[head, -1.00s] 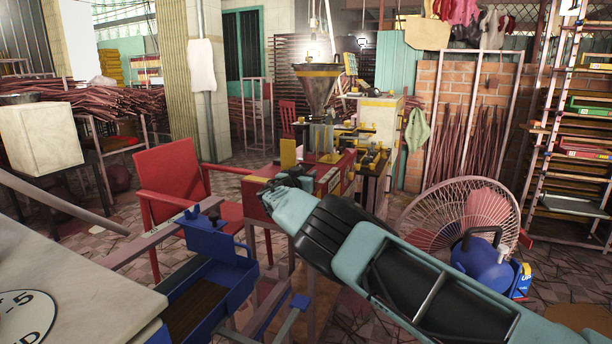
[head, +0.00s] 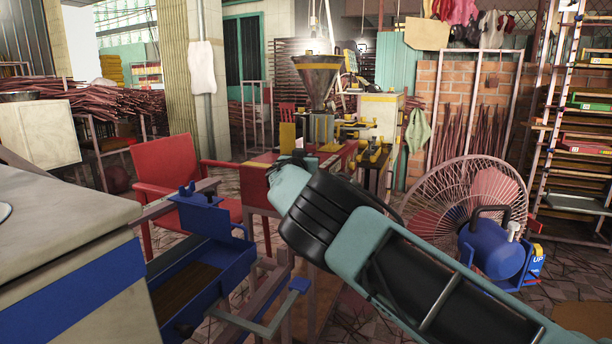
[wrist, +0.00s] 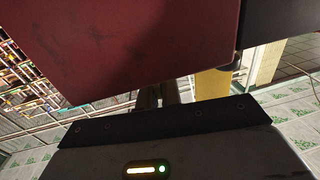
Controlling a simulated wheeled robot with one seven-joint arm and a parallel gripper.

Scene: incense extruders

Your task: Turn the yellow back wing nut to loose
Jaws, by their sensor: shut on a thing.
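The extruder with its metal hopper (head: 317,80) stands beyond my arm in the head view. Several small yellow fittings (head: 375,153) sit on its right side; I cannot tell which is the back wing nut. My arm reaches toward the machine's red base and hides part of it. My gripper's fingers are hidden in the head view. In the wrist view, my gripper (wrist: 165,93) shows as dark fingers close together behind a large red panel (wrist: 140,45). The fingers' ends and what they hold are hidden. A yellow upright piece (wrist: 212,84) stands just right of the fingers.
A blue machine with an open trough (head: 222,225) stands in front on the left, beside a grey-topped table (head: 60,225). A red chair (head: 165,165) is behind it. A large fan (head: 465,190) with a blue body is on the right. A shelf rack stands at far right.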

